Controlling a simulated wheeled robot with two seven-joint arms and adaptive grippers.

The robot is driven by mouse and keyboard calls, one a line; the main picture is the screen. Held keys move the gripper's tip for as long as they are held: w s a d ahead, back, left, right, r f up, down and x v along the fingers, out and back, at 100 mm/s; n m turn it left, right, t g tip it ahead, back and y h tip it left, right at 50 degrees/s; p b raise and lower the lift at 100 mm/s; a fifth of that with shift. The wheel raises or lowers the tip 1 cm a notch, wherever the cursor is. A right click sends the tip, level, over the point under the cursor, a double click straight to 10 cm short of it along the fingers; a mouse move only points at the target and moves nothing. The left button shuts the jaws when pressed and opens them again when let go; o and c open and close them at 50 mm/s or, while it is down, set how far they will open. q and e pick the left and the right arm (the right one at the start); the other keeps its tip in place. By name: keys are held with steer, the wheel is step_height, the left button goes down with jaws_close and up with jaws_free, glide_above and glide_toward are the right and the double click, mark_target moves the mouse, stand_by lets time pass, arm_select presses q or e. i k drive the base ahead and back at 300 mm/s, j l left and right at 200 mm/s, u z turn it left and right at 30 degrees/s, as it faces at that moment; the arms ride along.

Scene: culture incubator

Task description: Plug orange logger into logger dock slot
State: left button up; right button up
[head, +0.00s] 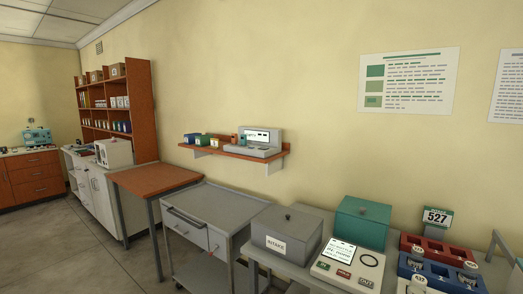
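A wall shelf (219,151) in the middle of the view carries a grey device with a lit screen (262,136), which looks like the logger dock. Several small coloured blocks stand to its left, among them a blue one (188,138) and a green one (202,140). A small orange-brown piece (234,139) stands at the dock's left end and may be the orange logger. It is too small to tell whether it sits in a slot. Neither of my grippers is in view.
Below the shelf stands a grey cart (205,205). On the bench at right are a grey INTAKE box (285,235), a teal box (360,222), a panel with a screen (345,262), and red (438,248) and blue (445,276) racks. Open floor (75,250) lies at left.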

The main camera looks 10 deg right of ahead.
mark_target(234, 136)
steer(key=i+j+z, duration=0.2)
steer(key=i+j, duration=0.65)
steer(key=i, duration=0.2)
steer(key=i+j+z, duration=0.15)
steer(key=i+j, duration=0.85)
steer(key=i+j+z, duration=0.2)
steer(key=i+j, duration=0.75)
steer(key=j, duration=0.2)
